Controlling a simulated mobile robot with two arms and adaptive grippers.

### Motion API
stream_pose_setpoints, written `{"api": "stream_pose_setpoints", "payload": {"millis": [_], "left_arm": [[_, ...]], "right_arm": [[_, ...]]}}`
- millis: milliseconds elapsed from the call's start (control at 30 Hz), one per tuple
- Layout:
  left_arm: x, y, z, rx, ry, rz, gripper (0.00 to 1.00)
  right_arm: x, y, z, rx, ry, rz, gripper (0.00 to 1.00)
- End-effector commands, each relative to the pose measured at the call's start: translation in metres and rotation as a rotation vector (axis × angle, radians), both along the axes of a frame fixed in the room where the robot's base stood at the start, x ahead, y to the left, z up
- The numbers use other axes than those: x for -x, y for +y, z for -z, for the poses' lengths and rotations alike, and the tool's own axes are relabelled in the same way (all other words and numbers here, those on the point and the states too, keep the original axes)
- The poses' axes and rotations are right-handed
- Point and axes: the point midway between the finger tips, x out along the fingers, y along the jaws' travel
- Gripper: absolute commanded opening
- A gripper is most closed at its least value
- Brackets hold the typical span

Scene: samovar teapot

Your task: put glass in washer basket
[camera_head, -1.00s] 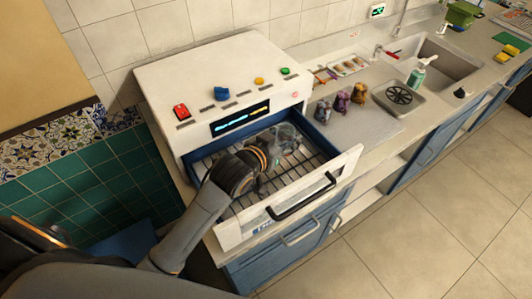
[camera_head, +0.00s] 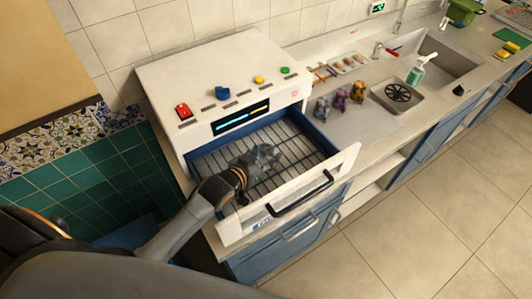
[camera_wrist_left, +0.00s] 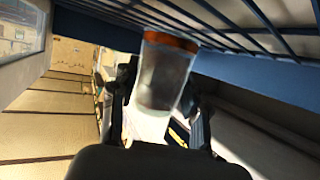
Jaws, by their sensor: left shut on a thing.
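My left gripper (camera_head: 264,160) is inside the pulled-out drawer of the white washer, low over the wire basket (camera_head: 297,153). In the left wrist view, it is shut on a clear glass (camera_wrist_left: 163,75) with an orange-brown band at its far end. The glass lies between the two dark fingers, close to the basket wires (camera_wrist_left: 245,25). I cannot tell whether it touches them. In the head view the glass is hard to make out against the gripper. My right gripper is not in view.
The white washer (camera_head: 160,90) has coloured buttons and a lit display. The open drawer's front panel (camera_head: 335,177) and dark handle (camera_head: 300,195) stand on the near side. Small figurines (camera_head: 340,98) and a sink (camera_head: 440,62) are to the right. Most of the basket is empty.

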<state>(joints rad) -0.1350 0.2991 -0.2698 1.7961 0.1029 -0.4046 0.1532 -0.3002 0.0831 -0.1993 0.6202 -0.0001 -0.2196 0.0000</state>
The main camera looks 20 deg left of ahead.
Motion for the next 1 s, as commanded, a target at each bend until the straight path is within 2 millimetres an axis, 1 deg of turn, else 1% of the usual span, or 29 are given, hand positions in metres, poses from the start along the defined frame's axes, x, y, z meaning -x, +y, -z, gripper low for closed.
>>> {"api": "stream_pose_setpoints", "payload": {"millis": [400,500,533,633,900,1000], "left_arm": [[0.000,0.000,0.011,0.000,-0.001,0.000,0.13],[0.000,0.000,0.011,0.000,-0.001,0.000,0.13],[0.000,0.000,0.012,0.000,0.000,0.000,0.47],[0.000,0.000,0.011,0.000,0.000,0.000,0.68],[0.000,0.000,0.011,0.000,0.000,0.000,0.68],[0.000,0.000,0.007,0.001,-0.002,0.000,0.68]], "right_arm": [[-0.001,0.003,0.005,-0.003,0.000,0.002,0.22],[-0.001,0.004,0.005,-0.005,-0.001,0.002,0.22],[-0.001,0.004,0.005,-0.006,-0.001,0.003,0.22],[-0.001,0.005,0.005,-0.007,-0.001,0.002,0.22],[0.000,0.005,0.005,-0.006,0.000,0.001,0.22],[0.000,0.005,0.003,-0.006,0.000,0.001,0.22]]}}
